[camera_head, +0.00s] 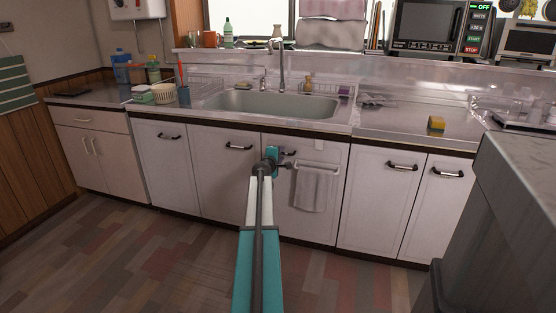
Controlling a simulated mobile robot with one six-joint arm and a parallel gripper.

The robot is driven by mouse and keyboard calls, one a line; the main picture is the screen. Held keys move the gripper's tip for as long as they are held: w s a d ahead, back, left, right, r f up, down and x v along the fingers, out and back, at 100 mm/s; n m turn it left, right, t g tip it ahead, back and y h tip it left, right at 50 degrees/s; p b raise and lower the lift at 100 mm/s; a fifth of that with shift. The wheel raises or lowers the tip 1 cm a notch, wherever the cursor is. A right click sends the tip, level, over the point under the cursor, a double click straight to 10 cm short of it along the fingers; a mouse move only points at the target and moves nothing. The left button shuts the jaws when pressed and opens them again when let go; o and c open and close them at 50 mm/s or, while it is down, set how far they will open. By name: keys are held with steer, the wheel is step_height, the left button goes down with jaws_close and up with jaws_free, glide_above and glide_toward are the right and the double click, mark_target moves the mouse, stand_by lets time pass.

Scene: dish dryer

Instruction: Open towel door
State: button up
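The towel door (282,205) is a white cabinet door below the sink, and it looks closed. A light towel (313,191) hangs from a white bar (318,167) on its right part. A dark handle (290,153) shows near the door's upper left. My teal arm reaches up the middle of the picture to the door. My gripper (276,160) is in front of the door's upper left, just left of the handle. It is small and partly hidden by my wrist, so I cannot tell whether its fingers touch the handle or are open.
More closed white doors with dark handles (239,147) stand on both sides. A grey counter block (515,210) stands at the right. The floor (150,250) at left is clear.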

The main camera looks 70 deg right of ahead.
stand_by(0.3)
jaws_close()
